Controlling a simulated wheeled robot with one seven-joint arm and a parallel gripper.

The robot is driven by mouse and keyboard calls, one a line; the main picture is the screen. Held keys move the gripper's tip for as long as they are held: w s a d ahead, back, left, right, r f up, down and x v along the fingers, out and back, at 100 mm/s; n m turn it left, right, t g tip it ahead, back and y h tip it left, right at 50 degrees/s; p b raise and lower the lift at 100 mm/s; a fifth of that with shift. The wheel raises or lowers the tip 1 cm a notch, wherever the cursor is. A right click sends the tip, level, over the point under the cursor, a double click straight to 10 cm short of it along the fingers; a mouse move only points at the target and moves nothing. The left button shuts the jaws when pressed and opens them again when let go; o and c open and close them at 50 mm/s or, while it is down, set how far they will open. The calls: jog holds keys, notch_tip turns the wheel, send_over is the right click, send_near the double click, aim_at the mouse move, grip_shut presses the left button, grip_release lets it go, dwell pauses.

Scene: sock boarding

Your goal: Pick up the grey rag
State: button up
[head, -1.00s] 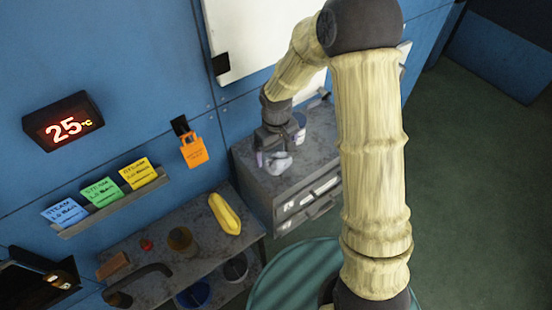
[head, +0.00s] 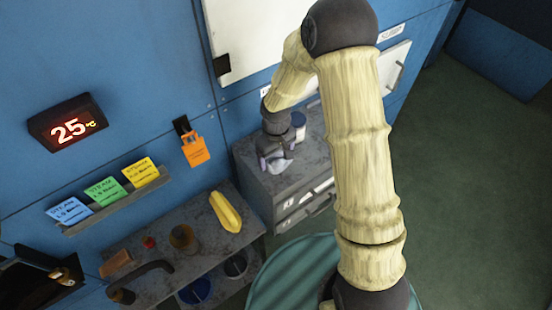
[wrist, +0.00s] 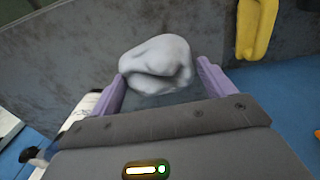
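The grey rag (head: 281,167) lies crumpled on top of the grey cabinet in the head view, partly hidden by my gripper. In the wrist view the rag (wrist: 156,66) is a pale, rounded, folded lump at the fingertips. My gripper (wrist: 160,72) has its two purple fingers spread, one on each side of the rag. A small gap shows at the right finger; at the left finger I cannot tell whether they touch. In the head view my gripper (head: 274,163) is low over the cabinet top, right at the rag.
The grey cabinet (head: 257,180) has drawers in front. A blue-and-white cup (head: 299,124) stands behind my gripper. A yellow cloth (head: 225,212) lies on the dark bench (head: 206,249) to the left, with a brown jar (head: 183,238). The blue wall is close behind.

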aim_at(276, 157)
jog(key=c, duration=0.3)
jog(key=shift+r, duration=0.1)
notch_tip(276, 157, up, 10)
jog(key=b, duration=0.2)
jog(key=shift+b, duration=0.3)
dwell(0.3)
